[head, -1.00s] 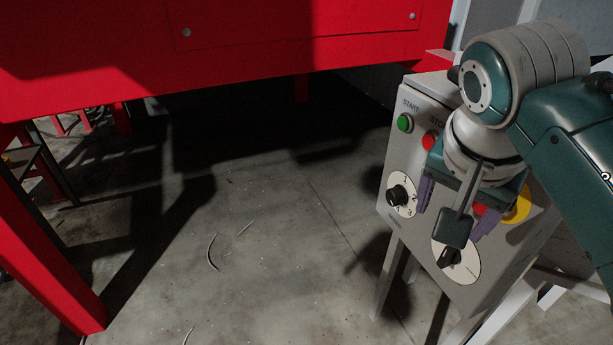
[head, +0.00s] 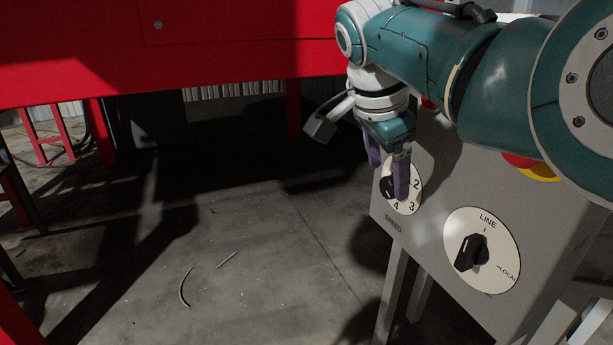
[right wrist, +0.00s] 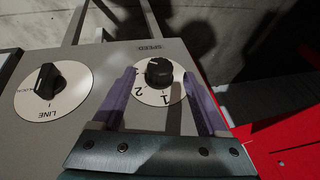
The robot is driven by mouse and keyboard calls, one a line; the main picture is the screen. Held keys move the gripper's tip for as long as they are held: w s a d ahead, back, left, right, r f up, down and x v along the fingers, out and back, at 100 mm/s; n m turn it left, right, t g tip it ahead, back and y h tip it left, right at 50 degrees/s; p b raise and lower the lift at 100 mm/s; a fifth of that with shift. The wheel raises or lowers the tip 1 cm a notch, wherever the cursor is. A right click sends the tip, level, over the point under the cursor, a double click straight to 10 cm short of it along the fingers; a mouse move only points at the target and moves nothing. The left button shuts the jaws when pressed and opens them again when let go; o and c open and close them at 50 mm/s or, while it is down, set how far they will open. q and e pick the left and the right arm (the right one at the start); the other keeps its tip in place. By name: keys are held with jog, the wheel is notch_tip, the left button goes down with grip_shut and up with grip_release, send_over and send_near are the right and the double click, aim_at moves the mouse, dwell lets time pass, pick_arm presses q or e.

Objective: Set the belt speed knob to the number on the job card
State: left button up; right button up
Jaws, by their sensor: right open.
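The speed knob (head: 387,188) is black, on a round white dial (head: 412,198) at the lower left of the grey control panel. My left gripper and the job card are not in view.
The control panel (head: 405,235) stands on pale legs. A larger LINE/LOCAL selector (head: 471,252) sits to the right of the speed dial, and a red and yellow button (head: 535,167) is above it. A red machine (head: 230,45) overhangs at upper left. The floor (head: 270,270) is mostly bare, with wire scraps.

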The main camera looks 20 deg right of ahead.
aim_at(387, 181)
jog(key=shift+b+x, duration=0.75)
jog(key=shift+x, duration=0.8)
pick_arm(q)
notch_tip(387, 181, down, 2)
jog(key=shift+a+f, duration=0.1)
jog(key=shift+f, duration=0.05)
pick_arm(e)
jog(key=shift+c, duration=0.3)
grip_shut()
jog(key=g+b, duration=0.1)
jog(key=b, duration=0.8)
jog(key=shift+w+f, duration=0.15)
jog(key=shift+f, duration=0.25)
jog(key=shift+r+b, duration=0.15)
jog(key=shift+b, duration=0.2)
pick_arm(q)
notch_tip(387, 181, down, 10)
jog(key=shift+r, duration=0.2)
pick_arm(e)
jog(key=shift+r, duration=0.3)
